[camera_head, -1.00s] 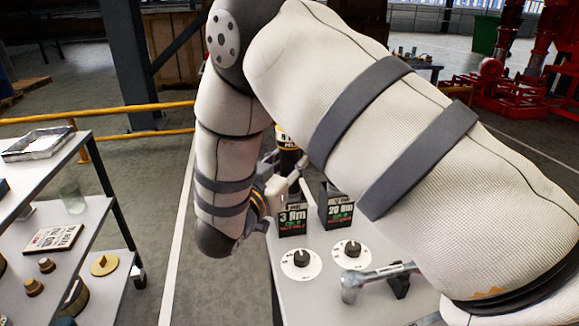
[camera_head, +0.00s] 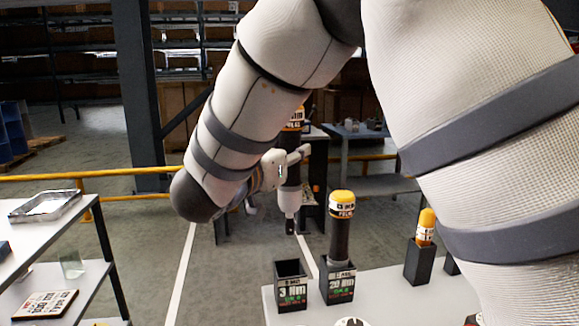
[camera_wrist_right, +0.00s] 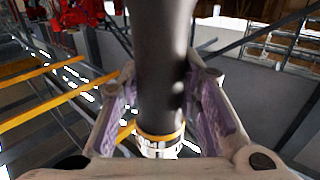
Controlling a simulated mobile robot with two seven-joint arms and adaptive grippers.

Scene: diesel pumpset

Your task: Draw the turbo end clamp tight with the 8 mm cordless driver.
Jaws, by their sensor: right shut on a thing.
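My right gripper (camera_head: 284,166) is shut on a cordless driver (camera_head: 290,196) with a dark body, a yellow-and-white labelled top and a pale nose pointing down. The driver hangs upright, clear of the stand. In the right wrist view, the fingers lie on both sides of the dark driver body (camera_wrist_right: 165,75); its yellow and white band shows below. I cannot read its size surely. The holder marked 3 Nm (camera_head: 291,286) is empty. A second yellow-topped driver (camera_head: 341,225) stands in the holder marked 20 Nm (camera_head: 339,284). The turbo end clamp and my left gripper are not visible.
A smaller orange-topped tool (camera_head: 427,228) stands in a black holder (camera_head: 419,262) at the right. A shelf trolley (camera_head: 75,238) with a metal tray (camera_head: 45,206) stands at left. A yellow rail (camera_head: 90,174) and a grey table (camera_head: 360,140) lie beyond. Floor between is open.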

